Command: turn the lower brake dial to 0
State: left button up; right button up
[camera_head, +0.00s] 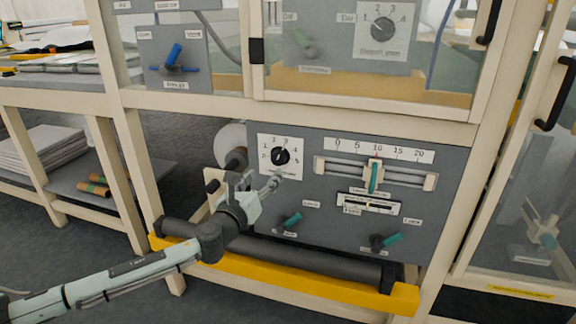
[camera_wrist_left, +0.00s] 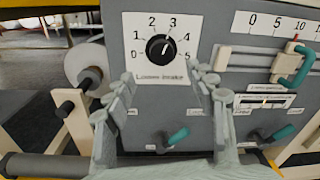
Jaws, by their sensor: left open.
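The lower brake dial (camera_head: 280,156) is a round black knob on a white scale plate marked 0 to 5, at the upper left of the grey lower panel. In the left wrist view the dial (camera_wrist_left: 160,47) sits above and between my fingers, and its white mark appears to point up and right, toward 3. My left gripper (camera_head: 262,181) is just below and left of the dial in the head view. In the left wrist view its fingers (camera_wrist_left: 165,80) are spread apart with nothing between them. They look apart from the knob. My right gripper is not in view.
A slider scale (camera_head: 375,172) with a teal handle is right of the dial. Two teal-handled levers (camera_head: 290,221) (camera_head: 388,240) stick out below. A white roll (camera_head: 231,140) is on the left. A yellow bar (camera_head: 285,282) and dark roller run along the bottom. Glazed doors are above.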

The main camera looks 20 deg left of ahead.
aim_at(277, 160)
pick_arm(q)
jog(key=w, duration=0.5)
jog(key=w+d, duration=0.1)
jog(key=w, duration=0.1)
jog(key=shift+w+r, duration=0.15)
jog(key=shift+w, duration=0.35)
jog(key=c, duration=1.1)
jog(key=shift+c, duration=0.2)
